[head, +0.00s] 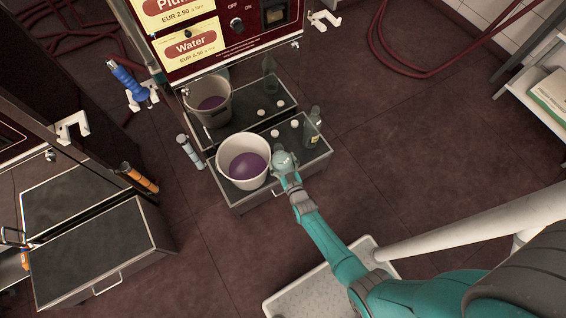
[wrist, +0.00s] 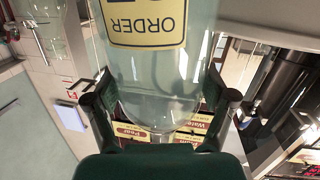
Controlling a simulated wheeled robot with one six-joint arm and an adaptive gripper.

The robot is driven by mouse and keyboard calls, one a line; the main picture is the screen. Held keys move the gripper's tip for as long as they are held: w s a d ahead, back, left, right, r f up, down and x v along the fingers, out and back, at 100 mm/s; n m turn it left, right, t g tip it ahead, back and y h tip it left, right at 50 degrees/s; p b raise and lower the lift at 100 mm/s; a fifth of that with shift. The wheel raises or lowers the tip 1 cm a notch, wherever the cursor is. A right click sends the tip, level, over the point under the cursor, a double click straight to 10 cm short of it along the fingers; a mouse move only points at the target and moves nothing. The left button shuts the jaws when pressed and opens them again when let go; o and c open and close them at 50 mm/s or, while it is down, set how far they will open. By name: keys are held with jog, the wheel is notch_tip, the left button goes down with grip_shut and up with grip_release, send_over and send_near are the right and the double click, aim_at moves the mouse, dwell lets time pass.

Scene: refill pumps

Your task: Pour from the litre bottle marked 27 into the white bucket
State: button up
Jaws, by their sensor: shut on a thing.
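The white bucket (head: 223,171) stands on the front shelf of the pump unit in the head view, with purple liquid inside. My gripper (head: 284,158) is just right of the bucket, over the shelf. In the wrist view my gripper (wrist: 160,112) is shut on a clear bottle (wrist: 160,80), one finger on each side. Its yellow label (wrist: 145,22) reads ORDER, upside down in the picture; its number is not readable. The held bottle is not clearly visible in the head view. I cannot tell its tilt or how full it is.
Another clear bottle (head: 312,127) with a yellow label stands on the shelf right of my gripper. White caps (head: 276,133) lie nearby. A panel behind seems to mirror bucket and bottle. A blue nozzle (head: 128,80) hangs at left. The floor right of the shelf is clear.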

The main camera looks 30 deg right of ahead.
aim_at(281, 162)
jog(key=shift+w+a+r, duration=0.15)
jog(key=shift+w+r, duration=0.05)
jog(key=shift+r, duration=0.5)
jog(key=shift+w+a+r, duration=0.15)
jog(key=shift+a+r, duration=0.05)
jog(key=shift+r, duration=0.5)
jog(key=shift+w+a+r, duration=0.15)
jog(key=shift+w+r, duration=0.05)
jog(key=shift+r, duration=0.5)
jog(key=shift+n+g, duration=0.3)
jog(key=shift+n, duration=0.1)
jog(key=shift+s+d+f, duration=0.1)
jog(key=shift+f, duration=2.25)
